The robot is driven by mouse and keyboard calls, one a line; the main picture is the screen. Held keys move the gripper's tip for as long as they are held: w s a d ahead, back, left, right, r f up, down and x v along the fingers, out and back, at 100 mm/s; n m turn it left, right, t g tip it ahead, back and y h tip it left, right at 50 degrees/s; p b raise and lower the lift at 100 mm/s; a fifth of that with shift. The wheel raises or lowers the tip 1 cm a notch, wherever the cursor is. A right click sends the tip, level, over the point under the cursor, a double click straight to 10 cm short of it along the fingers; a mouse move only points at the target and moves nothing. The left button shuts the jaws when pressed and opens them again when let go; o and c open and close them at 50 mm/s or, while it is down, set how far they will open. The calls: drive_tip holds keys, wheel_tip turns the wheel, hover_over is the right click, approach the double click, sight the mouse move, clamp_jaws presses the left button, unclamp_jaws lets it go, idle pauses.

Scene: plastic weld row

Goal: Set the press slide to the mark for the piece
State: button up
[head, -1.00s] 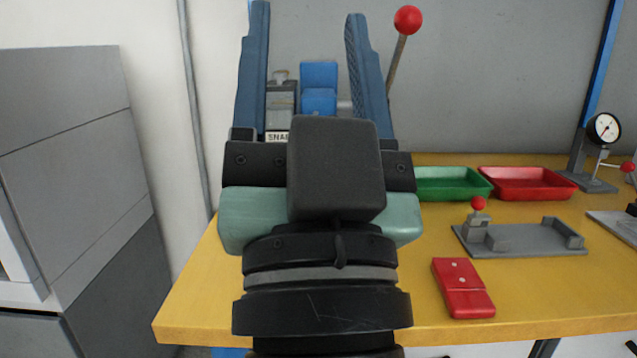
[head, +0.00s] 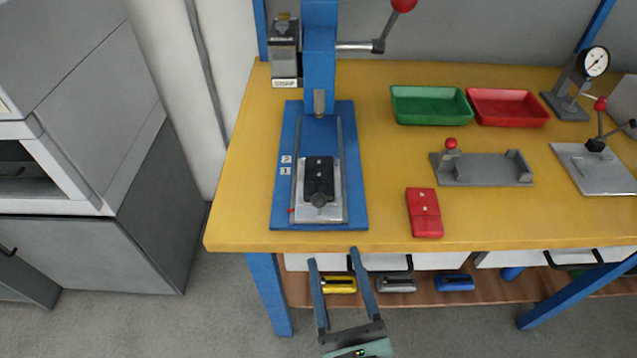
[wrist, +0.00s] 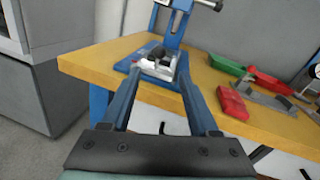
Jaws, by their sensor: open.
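The blue press (head: 319,70) stands at the left of the yellow table, with its lever ending in a red ball at upper right. Marks "2" and "1" (head: 286,165) show on the base left of the slide. My gripper (head: 333,256) is open and empty, in front of the table edge below the press. The wrist view shows the slide (wrist: 155,66) ahead, beyond the open fingers (wrist: 153,88).
A red block (head: 424,213) lies right of the press. Green (head: 431,105) and red (head: 507,107) trays, a grey fixture (head: 485,169) and a dial gauge (head: 593,62) stand further right. Drawers and a shelf with coloured items (head: 397,285) are under the table edge.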

sight(320, 207)
drive_tip(key=w, duration=0.4)
drive_tip(key=w+a+p, duration=0.1)
drive_tip(key=w, duration=0.3)
drive_tip(key=w+a, duration=0.1)
drive_tip(key=w, duration=0.3)
drive_tip(key=shift+w+a+p, duration=0.25)
drive_tip(key=shift+w+p, duration=0.1)
drive_tip(key=shift+p, duration=0.05)
clamp_jaws()
idle(0.9)
